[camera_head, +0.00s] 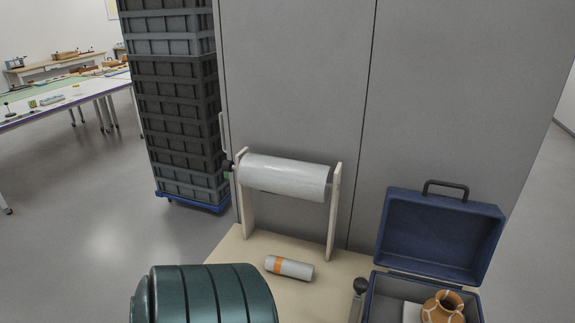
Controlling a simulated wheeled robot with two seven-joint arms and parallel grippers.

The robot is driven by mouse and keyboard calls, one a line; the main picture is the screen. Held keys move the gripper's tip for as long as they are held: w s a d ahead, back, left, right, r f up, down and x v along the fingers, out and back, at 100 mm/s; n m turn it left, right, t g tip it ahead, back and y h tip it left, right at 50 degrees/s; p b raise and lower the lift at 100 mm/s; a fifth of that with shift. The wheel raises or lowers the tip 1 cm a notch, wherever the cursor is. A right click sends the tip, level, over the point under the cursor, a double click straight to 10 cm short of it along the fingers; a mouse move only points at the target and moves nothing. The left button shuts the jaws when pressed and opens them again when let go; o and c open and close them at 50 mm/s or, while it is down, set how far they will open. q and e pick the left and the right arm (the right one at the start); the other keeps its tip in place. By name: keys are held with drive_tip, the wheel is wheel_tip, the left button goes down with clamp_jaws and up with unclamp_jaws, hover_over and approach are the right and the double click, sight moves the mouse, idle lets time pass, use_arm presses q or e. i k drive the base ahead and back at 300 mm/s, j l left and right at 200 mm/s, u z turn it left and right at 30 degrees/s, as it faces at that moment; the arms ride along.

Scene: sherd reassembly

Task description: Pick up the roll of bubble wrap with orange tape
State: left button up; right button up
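The small roll of bubble wrap with an orange tape band (289,268) lies on its side on the beige tabletop (247,250), in front of a stand. The tape is near its left end. Nothing touches it from above. A larger whitish roll (285,177) is mounted across the pale upright stand (334,215) behind it. Neither of my grippers shows in the head view.
An open blue case (440,234) stands at right with an orange-brown patterned pot (442,306) in it. A dark green ribbed cylinder (205,296) fills the front left. Stacked grey crates (175,100) stand behind.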

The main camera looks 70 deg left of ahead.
sight(276, 265)
drive_tip(key=u, duration=2.1)
